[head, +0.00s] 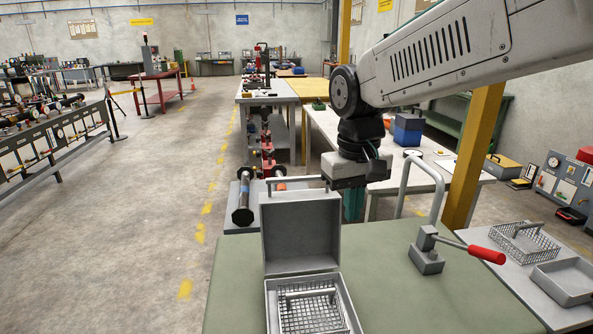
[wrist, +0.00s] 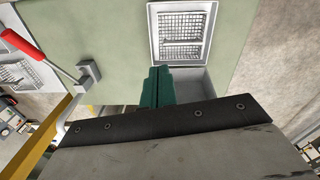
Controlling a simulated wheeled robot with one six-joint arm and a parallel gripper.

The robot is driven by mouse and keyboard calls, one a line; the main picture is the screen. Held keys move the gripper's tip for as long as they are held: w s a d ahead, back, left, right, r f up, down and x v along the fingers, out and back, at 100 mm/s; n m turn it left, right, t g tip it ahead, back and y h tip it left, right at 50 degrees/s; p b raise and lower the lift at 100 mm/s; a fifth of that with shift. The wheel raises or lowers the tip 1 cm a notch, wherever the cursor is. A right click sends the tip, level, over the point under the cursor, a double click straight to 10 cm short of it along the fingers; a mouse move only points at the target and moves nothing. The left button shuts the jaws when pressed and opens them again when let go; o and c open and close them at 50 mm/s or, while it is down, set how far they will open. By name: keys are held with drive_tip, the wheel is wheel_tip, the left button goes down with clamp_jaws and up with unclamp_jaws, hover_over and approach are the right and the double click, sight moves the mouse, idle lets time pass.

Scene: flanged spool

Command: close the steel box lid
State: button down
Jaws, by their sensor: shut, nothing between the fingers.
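The steel box (head: 355,313) sits on the green-topped table, with a wire basket (head: 312,312) inside it. Its lid (head: 301,233) stands open and upright at the back of the box, with a bar handle (head: 297,181) along its top edge. I cannot tell whether the fingers touch the lid.
A clamp with a red handle (head: 485,254) and a bent grey bar (head: 422,163) stand on the table (head: 400,305) to the right of the box. A wire basket (head: 527,241) and a grey tray (head: 565,281) lie on a side surface at right.

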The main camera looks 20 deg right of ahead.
drive_tip(key=w+a+m+t, duration=0.1)
drive_tip(key=w+t, duration=0.1)
drive_tip(key=w, duration=1.9)
wheel_tip(320, 180, up, 5)
drive_tip(key=t, duration=0.2)
hover_over(296, 192)
drive_tip(key=shift+m, duration=0.5)
drive_tip(key=x, duration=0.3)
drive_tip(key=s+x, duration=0.1)
drive_tip(key=x, duration=0.5)
drive_tip(key=shift+s+d+f, duration=0.1)
drive_tip(key=shift+s+f, duration=0.2)
drive_tip(key=shift+f, duration=0.05)
drive_tip(key=shift+s+f, duration=0.1)
drive_tip(key=shift+s, duration=0.6)
drive_tip(key=shift+s+a, duration=0.1)
drive_tip(key=shift+a, duration=0.1)
